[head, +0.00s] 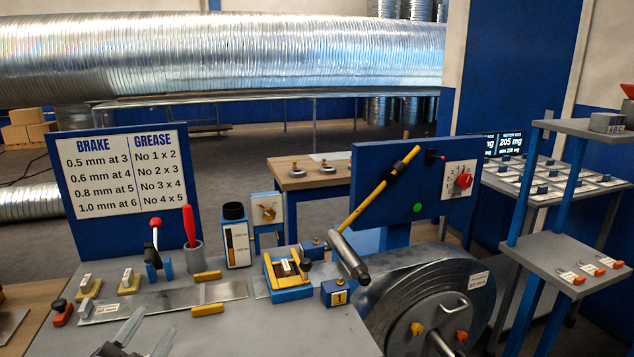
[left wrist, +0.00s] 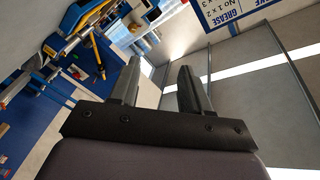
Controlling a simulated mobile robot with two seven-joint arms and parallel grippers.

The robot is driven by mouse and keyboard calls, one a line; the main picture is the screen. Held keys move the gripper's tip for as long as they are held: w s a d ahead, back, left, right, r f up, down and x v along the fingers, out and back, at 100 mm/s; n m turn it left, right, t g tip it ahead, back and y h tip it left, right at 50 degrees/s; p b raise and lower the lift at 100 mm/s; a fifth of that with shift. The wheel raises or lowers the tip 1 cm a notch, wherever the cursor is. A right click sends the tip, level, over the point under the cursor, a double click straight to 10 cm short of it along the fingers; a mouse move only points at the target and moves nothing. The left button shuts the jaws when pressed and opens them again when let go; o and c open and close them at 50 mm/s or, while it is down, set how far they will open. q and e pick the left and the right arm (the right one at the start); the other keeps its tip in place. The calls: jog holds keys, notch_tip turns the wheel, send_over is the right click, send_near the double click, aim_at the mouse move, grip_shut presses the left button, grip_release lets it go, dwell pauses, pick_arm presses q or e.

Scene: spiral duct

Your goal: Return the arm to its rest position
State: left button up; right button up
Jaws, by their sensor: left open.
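My left gripper (head: 146,335) is at the bottom left of the head view, over the near edge of the grey bench. Its two grey fingers are spread apart with nothing between them. In the left wrist view the same gripper (left wrist: 155,85) shows open and empty, with the bench things off to its upper left. My right gripper shows in neither view.
The grey bench (head: 200,335) carries a sign board (head: 125,172), a red-handled tool (head: 190,228) in a cup, a blue-yellow block (head: 287,275) and a lever (head: 350,255). A large drum (head: 430,315) stands right of it. Shelves (head: 560,255) stand at far right.

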pick_arm(q)
jog(key=s+a+f+n+g+y, duration=0.2)
jog(key=s+f+n+g, duration=0.45)
jog(key=s+f, duration=0.4)
jog(key=s+d+f+n+g+h, duration=0.1)
jog(key=s+d+f+g, duration=0.1)
jog(key=s+f+g, duration=0.35)
jog(key=s+d+f+g+h, duration=0.1)
jog(key=s+d+f+g, duration=0.15)
jog(key=s, duration=0.65)
jog(key=w+d+f+t+h+b, duration=0.1)
jog(key=w+f+t, duration=0.5)
jog(key=f, duration=0.6)
jog(key=shift+w+d+t+h+b, duration=0.4)
jog(key=shift+w+d+b, duration=0.2)
jog(key=shift+w, duration=0.1)
jog(key=shift+r, duration=0.1)
